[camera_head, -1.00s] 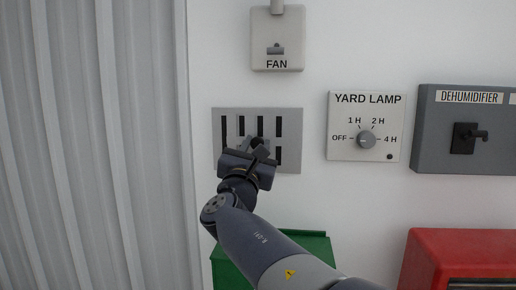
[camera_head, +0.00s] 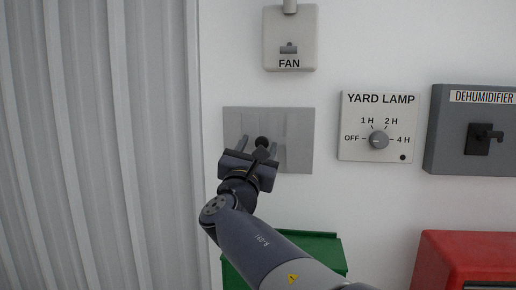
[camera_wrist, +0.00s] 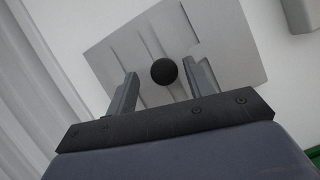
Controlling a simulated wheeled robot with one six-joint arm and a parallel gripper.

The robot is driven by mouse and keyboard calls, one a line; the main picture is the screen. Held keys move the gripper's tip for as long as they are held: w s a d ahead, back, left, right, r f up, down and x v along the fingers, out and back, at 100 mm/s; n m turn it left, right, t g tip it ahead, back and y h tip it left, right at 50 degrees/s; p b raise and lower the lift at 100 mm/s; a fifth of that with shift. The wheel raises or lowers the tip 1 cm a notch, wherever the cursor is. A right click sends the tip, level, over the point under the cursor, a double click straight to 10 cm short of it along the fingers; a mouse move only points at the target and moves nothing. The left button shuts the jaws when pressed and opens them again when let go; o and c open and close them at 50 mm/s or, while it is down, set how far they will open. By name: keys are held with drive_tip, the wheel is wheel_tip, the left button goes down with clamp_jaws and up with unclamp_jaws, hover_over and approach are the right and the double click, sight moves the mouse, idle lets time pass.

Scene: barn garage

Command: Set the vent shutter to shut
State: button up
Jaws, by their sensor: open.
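The vent shutter (camera_head: 298,125) is a grey rectangular plate on the white wall below the fan switch. Its slots show no dark openings now, only faint pale lines. It also shows tilted in the wrist view (camera_wrist: 220,55), with a round black knob (camera_wrist: 164,71) standing out from it. My gripper (camera_head: 258,146) is in front of the plate's left and lower part and hides some of it. Its two fingers are apart, one on each side of the knob in the wrist view (camera_wrist: 163,92), with gaps between them and the knob.
A fan switch (camera_head: 290,40) is above the vent. The yard lamp dial (camera_head: 379,140) and a dehumidifier box (camera_head: 472,130) are to the right. A green box (camera_head: 318,247) and a red box (camera_head: 455,255) are below. Corrugated panelling (camera_head: 90,140) is at left.

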drive_tip(key=b+v, duration=0.3)
drive_tip(key=v, duration=0.7)
drive_tip(key=p+x, duration=0.3)
drive_tip(key=x, duration=0.7)
drive_tip(key=shift+w+r+p, duration=0.1)
drive_tip(key=shift+r+p, duration=0.1)
drive_tip(key=shift+p, duration=0.2)
drive_tip(key=shift+w+d, duration=0.25)
drive_tip(key=shift+w, duration=0.05)
drive_tip(key=shift+s+d, duration=0.3)
drive_tip(key=shift+d, duration=0.55)
drive_tip(key=shift+w+a, duration=0.1)
drive_tip(key=shift+a, duration=0.1)
